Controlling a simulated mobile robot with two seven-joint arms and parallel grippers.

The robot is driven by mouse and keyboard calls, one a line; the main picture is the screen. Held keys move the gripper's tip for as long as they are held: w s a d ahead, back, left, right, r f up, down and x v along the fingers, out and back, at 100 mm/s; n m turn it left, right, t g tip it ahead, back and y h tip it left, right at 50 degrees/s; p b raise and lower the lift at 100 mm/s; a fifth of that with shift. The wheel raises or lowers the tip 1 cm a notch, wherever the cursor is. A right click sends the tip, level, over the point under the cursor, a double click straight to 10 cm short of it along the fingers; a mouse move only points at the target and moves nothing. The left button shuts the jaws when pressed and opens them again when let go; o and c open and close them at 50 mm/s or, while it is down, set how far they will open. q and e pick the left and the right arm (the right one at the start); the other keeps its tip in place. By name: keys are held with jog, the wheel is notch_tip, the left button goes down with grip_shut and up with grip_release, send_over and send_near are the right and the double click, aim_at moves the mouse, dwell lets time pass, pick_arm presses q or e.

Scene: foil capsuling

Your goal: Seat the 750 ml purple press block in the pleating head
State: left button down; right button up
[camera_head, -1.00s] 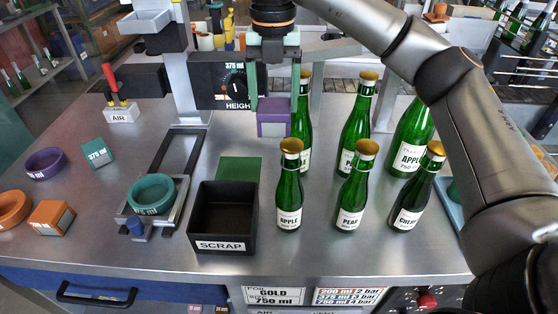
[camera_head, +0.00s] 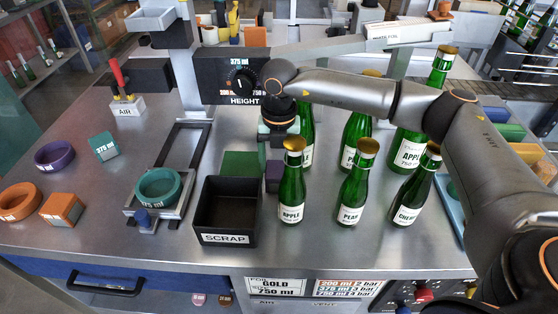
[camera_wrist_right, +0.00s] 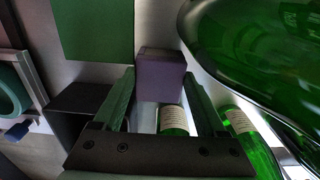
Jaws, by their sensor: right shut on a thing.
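The purple press block (camera_head: 273,177) is low over the bench, between the scrap bin and the front bottles. In the head view it is mostly hidden. In the right wrist view the block (camera_wrist_right: 160,80) sits between the fingertips of my right gripper (camera_wrist_right: 160,84), which is shut on it. In the head view that gripper (camera_head: 275,160) points down, partly hidden. A grey column with a head (camera_head: 155,22) rises at the back left; I cannot tell whether this is the pleating head. My left gripper is not in view.
Several green bottles (camera_head: 352,195) stand close on the right. The black scrap bin (camera_head: 225,238) is at left, with a green pad (camera_head: 238,164) behind it. A teal ring (camera_head: 158,200) sits on the slide. Teal (camera_head: 104,146) and orange blocks (camera_head: 62,209) lie further left.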

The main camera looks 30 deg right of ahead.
jog(key=shift+f, duration=0.2)
jog(key=o, duration=1)
jog(key=shift+f, duration=0.1)
jog(key=o, duration=0.4)
jog(key=shift+r, duration=0.2)
